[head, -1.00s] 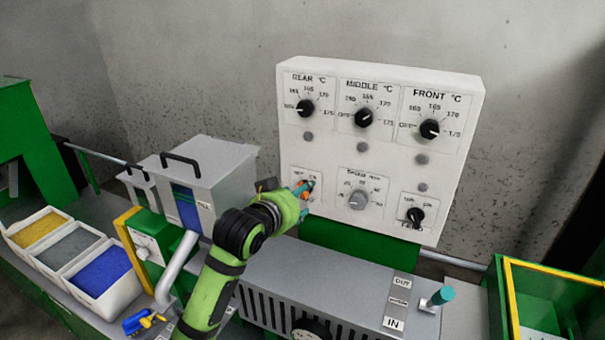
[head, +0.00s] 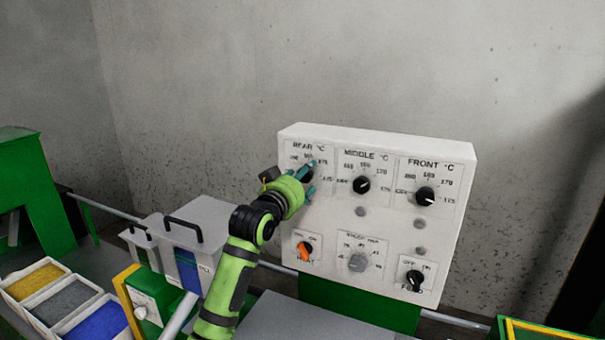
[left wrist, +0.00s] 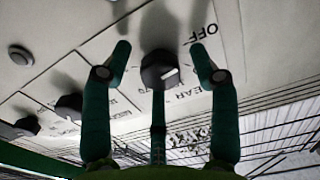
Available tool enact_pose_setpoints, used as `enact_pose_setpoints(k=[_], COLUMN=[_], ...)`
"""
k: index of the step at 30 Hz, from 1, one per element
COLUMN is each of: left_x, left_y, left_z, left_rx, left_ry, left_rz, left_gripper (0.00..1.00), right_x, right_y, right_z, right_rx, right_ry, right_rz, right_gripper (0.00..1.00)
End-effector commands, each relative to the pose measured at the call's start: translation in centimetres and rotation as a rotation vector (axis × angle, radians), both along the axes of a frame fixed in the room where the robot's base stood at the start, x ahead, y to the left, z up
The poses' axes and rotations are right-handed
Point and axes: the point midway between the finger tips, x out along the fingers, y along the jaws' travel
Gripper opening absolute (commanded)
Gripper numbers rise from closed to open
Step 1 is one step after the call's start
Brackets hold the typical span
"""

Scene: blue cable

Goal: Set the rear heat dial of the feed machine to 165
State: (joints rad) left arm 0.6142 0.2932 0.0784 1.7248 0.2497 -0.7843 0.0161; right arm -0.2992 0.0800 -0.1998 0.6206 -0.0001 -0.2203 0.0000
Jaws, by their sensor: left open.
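The white control panel (head: 384,290) of the feed machine stands tilted ahead. The rear heat dial is at its upper left, mostly hidden by my gripper in the head view. In the left wrist view the black rear dial (left wrist: 160,69) lies between my spread fingers, with a small gap to each side. Its white mark points right and slightly down there, near the OFF label; I cannot read an exact value. My left gripper (head: 308,180) is open and empty in front of the dial; it also shows in the left wrist view (left wrist: 160,62). My right gripper is out of view.
The middle dial (head: 361,185) and front dial (head: 425,196) are to the right. Below are an orange switch (head: 305,250), a grey speed knob (head: 358,263) and a black feed switch (head: 414,281). A grey hopper (head: 199,225) and pellet bins stand at left.

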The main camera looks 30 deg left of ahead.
Motion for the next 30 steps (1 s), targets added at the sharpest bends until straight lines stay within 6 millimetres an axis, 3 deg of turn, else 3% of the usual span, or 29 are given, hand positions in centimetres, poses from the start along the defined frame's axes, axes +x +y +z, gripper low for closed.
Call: enact_pose_setpoints(k=[7,8,12,23,30], left_x=[0.11,0.11,0.1,0.1,0.12], left_y=[-0.02,-0.02,-0.01,0.02,0.09], left_z=[-0.03,-0.03,-0.04,-0.19,-0.25], left_rx=[0.0,0.0,0.0,0.022,0.135], left_ry=[-0.001,-0.001,0.0,0.005,0.014], left_rz=[0.0,0.0,0.0,0.0,0.0], left_gripper=[0.6,0.56,0.04,0.04,0.04], right_x=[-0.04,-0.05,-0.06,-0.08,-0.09], right_y=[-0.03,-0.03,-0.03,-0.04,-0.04], right_z=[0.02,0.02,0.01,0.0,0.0], right_rx=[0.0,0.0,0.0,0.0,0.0], right_ry=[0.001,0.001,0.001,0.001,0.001], right_rz=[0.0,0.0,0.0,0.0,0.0], right_gripper=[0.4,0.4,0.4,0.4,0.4])
